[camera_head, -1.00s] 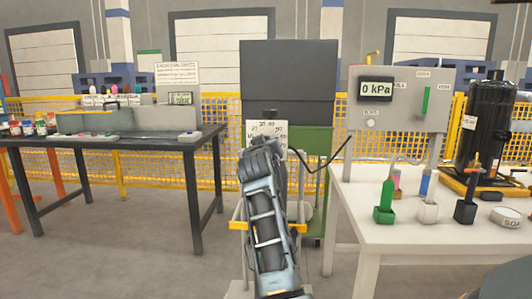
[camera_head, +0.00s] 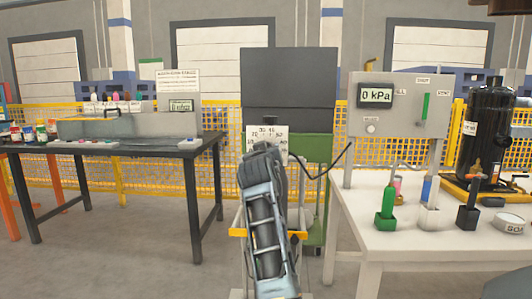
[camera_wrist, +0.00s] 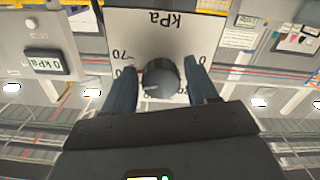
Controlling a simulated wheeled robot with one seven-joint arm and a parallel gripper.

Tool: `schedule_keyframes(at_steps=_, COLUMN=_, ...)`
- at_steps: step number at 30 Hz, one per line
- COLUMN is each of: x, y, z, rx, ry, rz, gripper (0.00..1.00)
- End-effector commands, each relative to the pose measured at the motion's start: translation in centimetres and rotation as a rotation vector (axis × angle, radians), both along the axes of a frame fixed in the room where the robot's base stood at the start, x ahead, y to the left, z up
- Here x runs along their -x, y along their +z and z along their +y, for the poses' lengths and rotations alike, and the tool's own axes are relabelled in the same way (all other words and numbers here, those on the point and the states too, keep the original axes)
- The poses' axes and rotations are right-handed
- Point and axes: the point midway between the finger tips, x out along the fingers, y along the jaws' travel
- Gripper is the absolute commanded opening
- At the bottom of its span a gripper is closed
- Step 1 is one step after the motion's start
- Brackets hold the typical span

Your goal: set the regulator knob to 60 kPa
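The regulator knob (camera_wrist: 161,78) is a dark round knob on a white dial plate (camera_wrist: 125,30). In the wrist view the plate appears upside down, with "kPa", "70" and other partly hidden numbers. My gripper (camera_wrist: 160,85) is open, with one blue-grey finger on each side of the knob; a gap shows on both sides. In the head view the dial plate (camera_head: 252,132) stands above my forearm, which hides the knob and fingers. The pressure display (camera_head: 376,96) reads 0 kPa; it also shows in the wrist view (camera_wrist: 45,64).
A dark workbench (camera_head: 150,150) is at left. A black cable runs beside the plate.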

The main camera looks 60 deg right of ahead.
Motion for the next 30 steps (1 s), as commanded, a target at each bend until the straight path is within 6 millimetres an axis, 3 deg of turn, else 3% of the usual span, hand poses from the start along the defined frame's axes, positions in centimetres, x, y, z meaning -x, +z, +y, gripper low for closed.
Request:
schedule_keyframes(at_steps=3, x=0.0, y=0.1, z=0.0, rx=0.001, ry=0.001, rz=-0.002, gripper=0.69)
schedule_keyframes(at_steps=11, x=0.0, y=0.2, z=0.2, rx=0.004, ry=0.001, rz=-0.003, gripper=0.69)
schedule_keyframes(at_steps=24, x=2.3, y=0.2, z=6.0, rx=0.004, ry=0.004, rz=-0.001, gripper=0.69)
schedule_keyframes(at_steps=30, x=2.9, y=0.2, z=7.2, rx=0.003, ry=0.002, rz=-0.002, gripper=0.69)
